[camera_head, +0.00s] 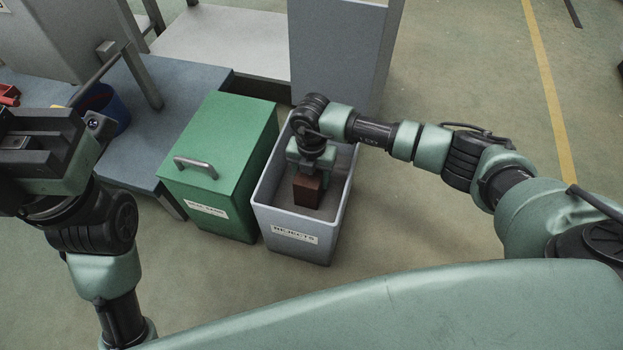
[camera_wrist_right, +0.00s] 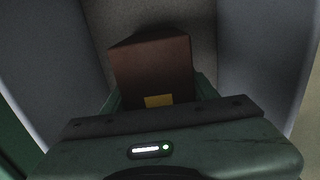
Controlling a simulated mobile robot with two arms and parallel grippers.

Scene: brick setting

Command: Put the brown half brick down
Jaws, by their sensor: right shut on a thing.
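The brown half brick (camera_head: 307,190) is inside the open grey bin labelled REJECTS (camera_head: 289,240). My right gripper (camera_head: 308,172) reaches down into this bin and is shut on the brick. In the right wrist view the brick (camera_wrist_right: 152,75) stands out beyond the gripper (camera_wrist_right: 155,100), with a small yellow patch on its near face. The bin's grey walls (camera_wrist_right: 55,60) rise around it. I cannot tell whether the brick touches the bin's floor. My left gripper (camera_head: 35,150) is at the left edge of the head view, away from the bin; its fingertips are not clear.
A green lidded box (camera_head: 225,150) with a handle stands close to the bin's left side. A blue-grey bench (camera_head: 165,105) with a dark blue container (camera_head: 108,105) is further left. A tall grey cabinet (camera_head: 340,50) stands behind the bin.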

